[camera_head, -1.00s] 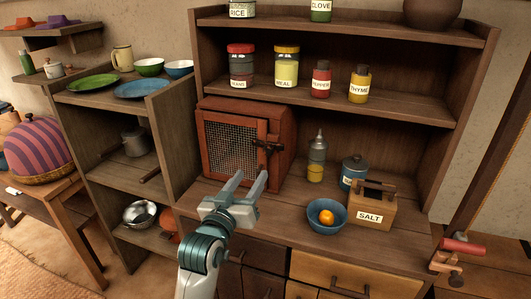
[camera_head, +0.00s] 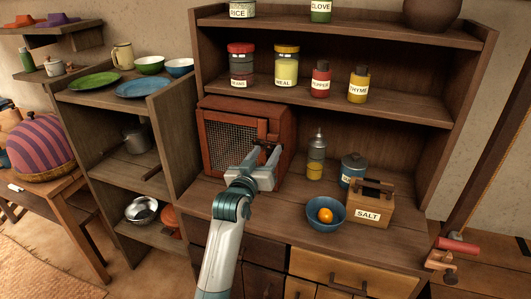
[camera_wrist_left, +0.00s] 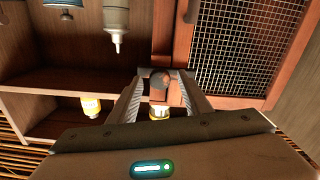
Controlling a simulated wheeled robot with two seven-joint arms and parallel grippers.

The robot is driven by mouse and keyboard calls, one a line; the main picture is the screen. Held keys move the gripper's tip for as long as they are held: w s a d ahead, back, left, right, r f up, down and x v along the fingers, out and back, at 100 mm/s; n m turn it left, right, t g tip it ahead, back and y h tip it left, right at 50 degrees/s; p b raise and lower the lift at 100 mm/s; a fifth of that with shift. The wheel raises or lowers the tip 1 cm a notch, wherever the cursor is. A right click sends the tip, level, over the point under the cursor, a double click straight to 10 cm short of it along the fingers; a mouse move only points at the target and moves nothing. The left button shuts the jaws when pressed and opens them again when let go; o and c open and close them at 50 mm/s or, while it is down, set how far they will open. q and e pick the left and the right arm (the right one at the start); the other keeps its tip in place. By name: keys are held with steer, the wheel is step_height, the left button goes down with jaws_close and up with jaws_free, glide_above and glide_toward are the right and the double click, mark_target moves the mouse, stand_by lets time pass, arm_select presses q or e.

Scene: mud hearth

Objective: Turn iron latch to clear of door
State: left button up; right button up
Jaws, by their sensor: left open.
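The dark iron latch (camera_head: 269,146) sits on the right side of the mesh door of a red-brown wooden cabinet (camera_head: 284,125). My left gripper (camera_head: 266,158) is at the front of the cabinet, open, with its fingertips at the latch and partly covering it. In the left wrist view, a dark round part of the latch (camera_wrist_left: 160,80) shows between the two open fingers (camera_wrist_left: 162,92). I cannot tell whether the fingers touch it. The mesh door (camera_head: 228,145) looks shut; it also shows in the left wrist view (camera_wrist_left: 245,45). My right gripper is not in view.
Right of the cabinet stand a bottle with a nozzle (camera_head: 316,157), a blue canister (camera_head: 353,168), a wooden salt box (camera_head: 371,203) and a blue bowl (camera_head: 335,222) holding an orange fruit. Labelled jars line the shelf (camera_head: 400,105) above. Plates and bowls are on shelves at the left.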

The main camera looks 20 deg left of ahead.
arm_select(q)
steer(key=c, duration=1.1)
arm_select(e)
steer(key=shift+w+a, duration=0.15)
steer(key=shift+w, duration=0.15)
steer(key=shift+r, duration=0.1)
